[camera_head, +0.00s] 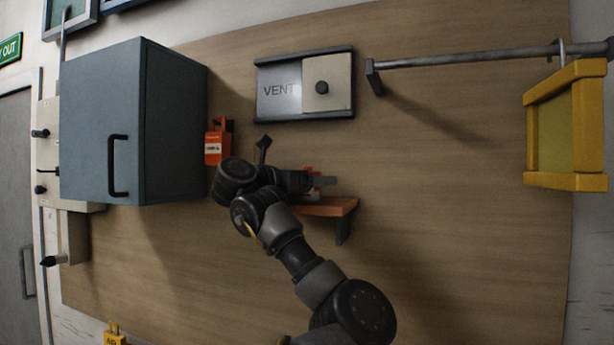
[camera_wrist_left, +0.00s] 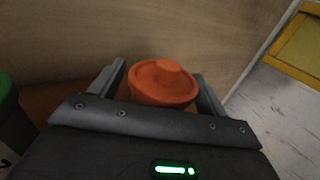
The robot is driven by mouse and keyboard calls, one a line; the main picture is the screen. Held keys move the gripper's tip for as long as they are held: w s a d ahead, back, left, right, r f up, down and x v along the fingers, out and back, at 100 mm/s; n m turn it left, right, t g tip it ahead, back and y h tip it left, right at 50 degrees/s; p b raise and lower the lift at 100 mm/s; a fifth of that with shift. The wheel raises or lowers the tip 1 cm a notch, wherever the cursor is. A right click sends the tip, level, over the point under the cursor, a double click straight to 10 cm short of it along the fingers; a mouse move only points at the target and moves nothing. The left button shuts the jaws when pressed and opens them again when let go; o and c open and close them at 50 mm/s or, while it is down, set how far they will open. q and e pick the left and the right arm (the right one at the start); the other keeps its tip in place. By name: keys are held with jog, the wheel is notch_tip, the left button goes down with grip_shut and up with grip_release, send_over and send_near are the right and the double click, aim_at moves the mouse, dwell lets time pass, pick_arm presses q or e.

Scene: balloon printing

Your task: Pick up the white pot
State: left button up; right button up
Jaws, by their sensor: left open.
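No white pot can be made out in either view. In the left wrist view an orange, round-topped pot or lid (camera_wrist_left: 165,82) with a raised knob sits between the two fingers of my left gripper (camera_wrist_left: 163,88). The fingers are apart on either side of it, and I cannot tell whether they touch it. In the head view my left gripper (camera_head: 318,181) is just above a small orange-brown shelf (camera_head: 325,206), with a bit of orange beside its fingers. My right gripper is not in view.
A dark container with a green top (camera_wrist_left: 6,95) stands at the left of the wrist view. A blue-grey cabinet (camera_head: 105,120), orange tag (camera_head: 213,148), vent panel (camera_head: 283,90), metal rail (camera_head: 460,60) and yellow frame (camera_head: 535,130) are around the wooden board (camera_head: 450,240).

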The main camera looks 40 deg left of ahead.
pick_arm(q)
jog(key=shift+w+d, duration=0.1)
jog(key=shift+w, duration=0.3)
jog(key=shift+s, duration=0.1)
jog(key=shift+c, duration=0.2)
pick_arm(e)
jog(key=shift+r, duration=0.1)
pick_arm(q)
jog(key=c, duration=1.1)
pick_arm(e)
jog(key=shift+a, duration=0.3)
